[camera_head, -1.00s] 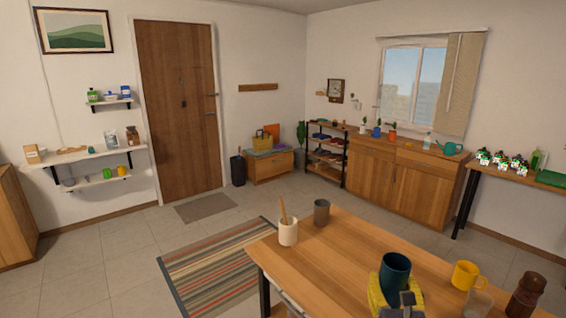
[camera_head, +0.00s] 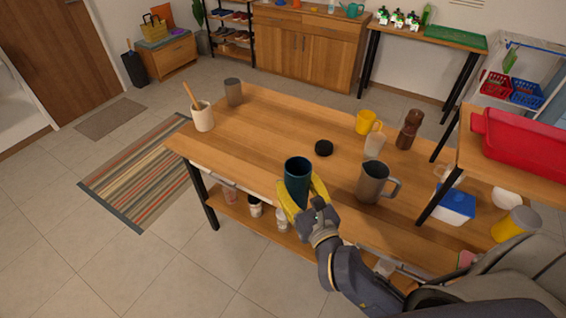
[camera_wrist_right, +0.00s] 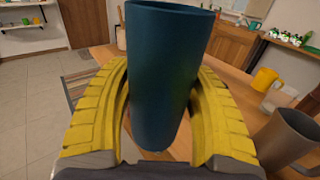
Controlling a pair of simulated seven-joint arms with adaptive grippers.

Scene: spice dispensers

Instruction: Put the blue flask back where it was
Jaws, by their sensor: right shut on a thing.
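The blue flask (camera_head: 298,176) is a dark teal-blue open cup-like vessel, held upright in my right gripper (camera_head: 304,192). In the right wrist view the flask (camera_wrist_right: 165,75) stands between the two yellow fingers of the gripper (camera_wrist_right: 162,110), which press on its sides. In the head view the gripper and flask are at the near edge of the wooden table (camera_head: 265,130). I cannot tell how far the flask's base is above the surface. My left gripper is not in view.
A grey mug (camera_head: 373,184) stands just right of the flask. A yellow mug (camera_head: 366,122), a clear cup (camera_head: 375,144) and a brown grinder (camera_head: 410,129) stand farther back. The table's left-middle is clear.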

